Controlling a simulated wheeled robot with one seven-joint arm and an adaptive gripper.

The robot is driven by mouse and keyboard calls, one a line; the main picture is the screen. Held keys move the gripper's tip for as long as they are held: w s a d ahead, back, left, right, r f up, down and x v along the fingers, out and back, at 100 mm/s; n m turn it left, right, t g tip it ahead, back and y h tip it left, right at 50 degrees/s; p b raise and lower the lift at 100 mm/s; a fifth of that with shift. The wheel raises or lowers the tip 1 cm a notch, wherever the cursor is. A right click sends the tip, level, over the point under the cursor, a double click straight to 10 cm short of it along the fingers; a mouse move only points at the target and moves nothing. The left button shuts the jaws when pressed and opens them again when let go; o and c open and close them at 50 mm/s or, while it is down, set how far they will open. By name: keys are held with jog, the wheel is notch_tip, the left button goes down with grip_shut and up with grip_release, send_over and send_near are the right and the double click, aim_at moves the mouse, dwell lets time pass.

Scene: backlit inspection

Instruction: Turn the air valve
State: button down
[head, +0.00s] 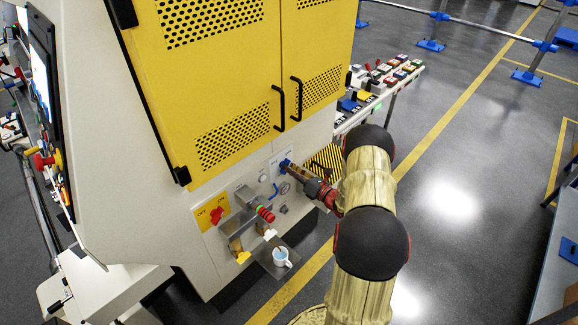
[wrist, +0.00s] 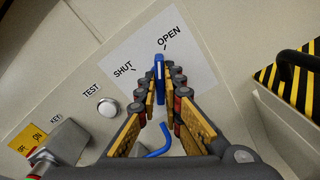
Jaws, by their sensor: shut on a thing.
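The air valve's blue handle (wrist: 159,68) stands between my fingertips in the wrist view, in front of a pale plate (wrist: 190,68) marked SHUT on the left and OPEN at the upper right. The handle's tip lies between the two words, nearer OPEN. My gripper (wrist: 160,88) is shut on the handle, with a finger on each side. In the head view my gripper (head: 291,168) reaches the panel at the small blue handle (head: 284,163). The fingers hide part of the handle and its pivot.
A white TEST button (wrist: 107,108) and a grey key switch (wrist: 66,141) sit left of the valve. A black-and-yellow striped part (wrist: 292,85) is at the right. A mug (head: 280,256) stands on a small shelf below. Yellow doors (head: 235,95) with black handles rise above.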

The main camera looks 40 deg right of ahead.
jog(key=shift+m+p, duration=0.6)
jog(key=shift+m, duration=0.6)
jog(key=c, duration=1.9)
grip_release()
jog(key=s, duration=0.8)
jog(key=s+d, duration=0.1)
jog(key=s, duration=0.3)
jog(key=shift+f, duration=0.1)
